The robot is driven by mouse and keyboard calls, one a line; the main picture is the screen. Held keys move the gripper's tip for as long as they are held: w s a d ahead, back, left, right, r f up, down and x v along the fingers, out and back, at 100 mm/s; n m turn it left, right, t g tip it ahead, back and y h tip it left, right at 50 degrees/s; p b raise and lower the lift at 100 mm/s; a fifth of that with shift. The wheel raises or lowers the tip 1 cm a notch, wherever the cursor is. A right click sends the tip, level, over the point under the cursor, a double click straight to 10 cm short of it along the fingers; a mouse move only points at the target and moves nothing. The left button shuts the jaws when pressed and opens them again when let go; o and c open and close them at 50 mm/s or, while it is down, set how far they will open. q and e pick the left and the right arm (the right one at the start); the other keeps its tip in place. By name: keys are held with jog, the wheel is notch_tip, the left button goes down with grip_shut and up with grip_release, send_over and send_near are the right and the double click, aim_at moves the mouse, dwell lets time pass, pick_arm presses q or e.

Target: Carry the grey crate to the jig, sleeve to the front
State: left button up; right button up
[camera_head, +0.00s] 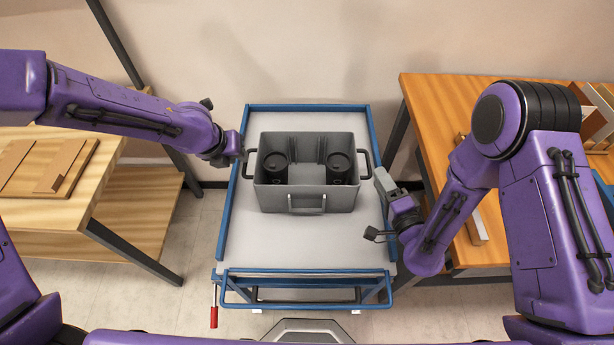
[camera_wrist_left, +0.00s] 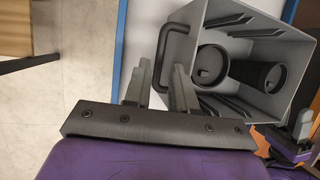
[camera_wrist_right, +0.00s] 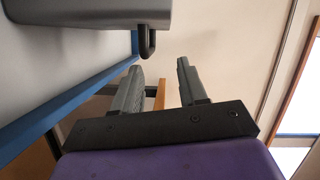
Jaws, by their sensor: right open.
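The grey crate (camera_head: 305,199) stands upright on a cart, with two dark round parts inside (camera_head: 340,166). Its front wall, nearest me, carries a small grey sleeve (camera_head: 307,204). Black handles stick out at its left (camera_head: 248,163) and right (camera_head: 364,163). My left gripper (camera_head: 240,150) is at the left handle; in the left wrist view (camera_wrist_left: 161,88) its fingers are apart with the handle's bar between them. My right gripper (camera_head: 379,208) is open and empty, nearer me than the right handle; in the right wrist view the handle (camera_wrist_right: 147,42) is beyond the fingertips. I cannot pick out the jig.
The cart (camera_head: 300,250) has blue side rails and a blue push bar at my side. A wooden table (camera_head: 120,160) with flat boards stands left. Another wooden table (camera_head: 430,100) stands close on the right, partly hidden by my right arm. The cart top before the crate is clear.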

aim_at(369, 164)
notch_tip(369, 164, down, 2)
jog(key=shift+f, duration=0.1)
pick_arm(q)
jog(key=x, duration=0.6)
jog(key=shift+w+f, duration=0.1)
jog(key=shift+f, duration=0.1)
pick_arm(e)
jog(key=x, duration=0.7)
jog(key=shift+w+a+r, duration=0.1)
jog(key=shift+w+r, duration=0.1)
jog(key=shift+r, duration=0.05)
pick_arm(q)
jog(key=shift+c, duration=0.9)
pick_arm(e)
jog(key=shift+c, duration=0.8)
pick_arm(q)
grip_shut()
pick_arm(e)
grip_shut()
pick_arm(q)
jog(key=shift+r, duration=0.1)
pick_arm(e)
jog(key=shift+r, duration=0.1)
